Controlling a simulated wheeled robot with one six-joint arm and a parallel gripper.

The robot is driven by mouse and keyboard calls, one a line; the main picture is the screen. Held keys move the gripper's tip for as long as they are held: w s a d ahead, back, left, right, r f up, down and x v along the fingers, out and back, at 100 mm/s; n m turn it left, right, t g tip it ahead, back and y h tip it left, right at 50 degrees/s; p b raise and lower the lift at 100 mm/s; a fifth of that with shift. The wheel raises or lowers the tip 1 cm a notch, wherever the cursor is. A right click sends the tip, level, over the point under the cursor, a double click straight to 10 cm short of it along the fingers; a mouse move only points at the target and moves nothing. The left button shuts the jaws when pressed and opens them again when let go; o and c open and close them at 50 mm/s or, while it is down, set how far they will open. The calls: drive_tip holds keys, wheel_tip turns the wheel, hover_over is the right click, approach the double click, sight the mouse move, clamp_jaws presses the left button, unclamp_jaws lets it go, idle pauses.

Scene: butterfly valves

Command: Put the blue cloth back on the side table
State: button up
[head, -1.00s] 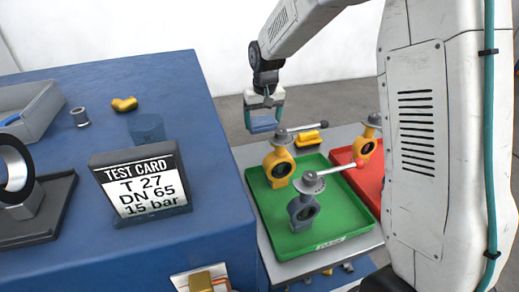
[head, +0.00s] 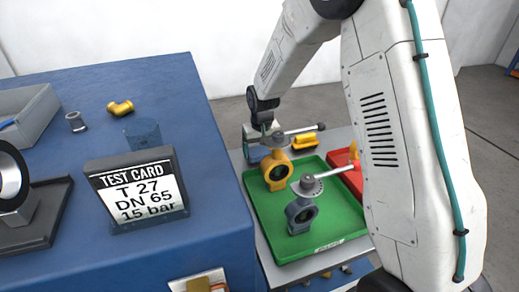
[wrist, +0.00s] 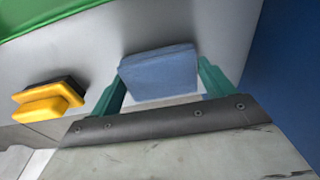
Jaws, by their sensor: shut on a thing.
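The folded blue cloth (wrist: 158,72) is between the two green fingers of my gripper (wrist: 161,80) in the wrist view. My gripper is shut on it. In the head view my gripper (head: 258,154) is low over the far left part of the grey side table (head: 236,160), behind the yellow valve. The cloth shows there only as a small blue patch (head: 257,154). The pale table top (wrist: 200,20) lies just beyond the cloth in the wrist view. I cannot tell whether the cloth touches it.
A green tray (head: 330,238) holds a yellow valve (head: 278,172) and a grey-blue valve (head: 301,214). A red tray (head: 350,178) is to its right. A yellow block (wrist: 48,101) with a dark part lies left of the cloth. The blue bench (head: 60,80) stands close on the left.

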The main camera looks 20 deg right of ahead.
sight(261, 154)
drive_tip(key=shift+f, duration=0.15)
drive_tip(key=o, duration=0.9)
drive_tip(key=s+d+r, duration=0.1)
drive_tip(key=s+r, duration=0.4)
drive_tip(key=r, duration=0.5)
drive_tip(key=s+r, duration=0.4)
drive_tip(key=r, duration=0.5)
drive_tip(key=s+r, duration=0.1)
drive_tip(key=s, duration=0.9)
drive_tip(key=s+d+r, duration=0.1)
drive_tip(key=s+r, duration=0.1)
drive_tip(key=s, duration=0.8)
drive_tip(key=s+d+r, duration=0.1)
drive_tip(key=s+r, duration=0.1)
drive_tip(key=s, duration=0.8)
drive_tip(key=shift+s, duration=0.25)
